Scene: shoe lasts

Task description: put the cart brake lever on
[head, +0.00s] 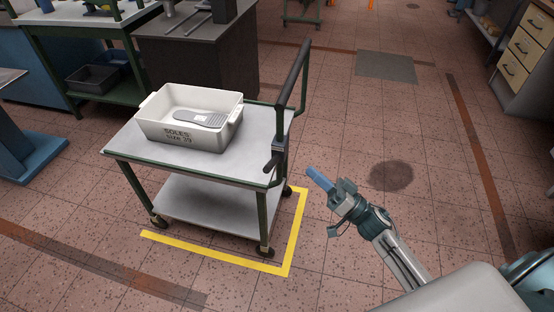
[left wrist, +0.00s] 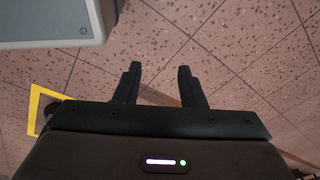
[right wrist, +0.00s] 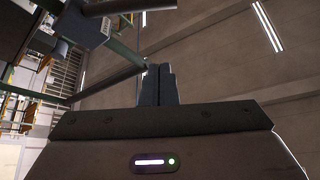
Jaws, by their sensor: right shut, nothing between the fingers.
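The cart (head: 215,185) has green posts, grey shelves and a dark slanted push handle (head: 292,75). The dark brake lever (head: 272,163) sits at a small grey bracket (head: 280,147) on the cart's right-hand post, below the handle. My right gripper (head: 312,172) is shut and empty. It is to the right of the lever and apart from it in the head view. In the right wrist view, its closed fingers (right wrist: 158,86) are near a dark bar that may be the lever. My left gripper (left wrist: 157,84) shows only in its wrist view, open and empty over the floor.
A white tub (head: 155,128) marked "SOLES size 39" with a grey sole stands on the cart's top. Yellow floor tape (head: 291,255) runs along the cart's front and right. Benches stand behind; the floor to the right is clear.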

